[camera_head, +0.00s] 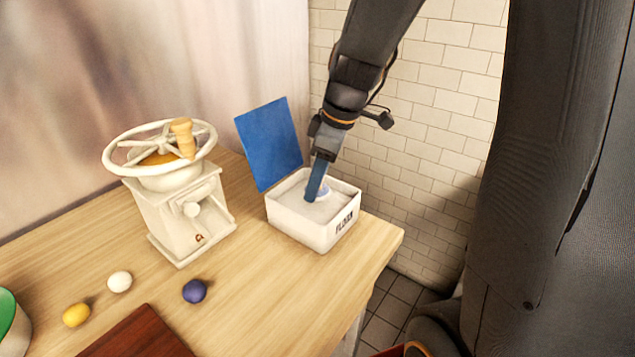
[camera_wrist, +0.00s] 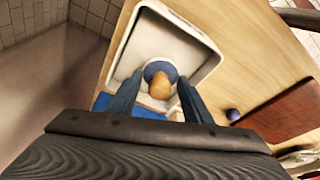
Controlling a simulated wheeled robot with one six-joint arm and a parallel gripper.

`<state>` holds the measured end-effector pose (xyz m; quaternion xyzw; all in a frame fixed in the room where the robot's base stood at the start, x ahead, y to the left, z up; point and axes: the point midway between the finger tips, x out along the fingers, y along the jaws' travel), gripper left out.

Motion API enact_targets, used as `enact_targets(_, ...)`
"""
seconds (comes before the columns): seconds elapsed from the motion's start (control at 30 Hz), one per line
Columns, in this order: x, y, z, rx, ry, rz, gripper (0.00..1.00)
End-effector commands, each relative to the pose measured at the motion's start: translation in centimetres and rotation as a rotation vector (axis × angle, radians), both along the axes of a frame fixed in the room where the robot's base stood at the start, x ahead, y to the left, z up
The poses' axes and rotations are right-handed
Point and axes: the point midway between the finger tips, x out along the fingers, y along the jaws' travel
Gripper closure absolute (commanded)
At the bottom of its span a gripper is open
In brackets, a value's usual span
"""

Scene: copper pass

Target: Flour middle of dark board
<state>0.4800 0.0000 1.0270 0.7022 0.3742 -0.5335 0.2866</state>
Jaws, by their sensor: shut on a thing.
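The white flour box (camera_head: 295,226) stands at the right end of the wooden table, lettered on its front and filled with pale flour (camera_head: 296,191). Its blue lid (camera_head: 268,143) stands open behind it. My gripper (camera_head: 317,186) reaches down into the box. In the wrist view, my gripper (camera_wrist: 160,90) is shut on a tool with a wooden knob (camera_wrist: 160,86) and a round blue-and-white body (camera_wrist: 158,69). The tool's lower end is hidden. The dark board (camera_head: 140,336) lies at the table's near edge, partly cut off; it also shows in the wrist view (camera_wrist: 285,112).
A white hand grinder (camera_head: 182,215) with a wheel stands left of the box. A white ball (camera_head: 119,281), a yellow ball (camera_head: 76,315) and a dark blue ball (camera_head: 194,291) lie near the board. A tiled wall (camera_head: 440,110) is behind. Bare tabletop (camera_head: 265,280) lies between box and board.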

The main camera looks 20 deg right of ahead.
Motion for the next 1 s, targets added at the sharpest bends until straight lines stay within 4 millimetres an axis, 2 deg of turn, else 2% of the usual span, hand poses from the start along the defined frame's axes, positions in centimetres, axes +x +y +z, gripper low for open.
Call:
enact_targets(0.5,0.0,0.0,3.9,-0.001,-0.001,0.000,0.73)
enact_targets(1.0,0.0,0.0,4.1,0.000,0.000,0.000,0.73)
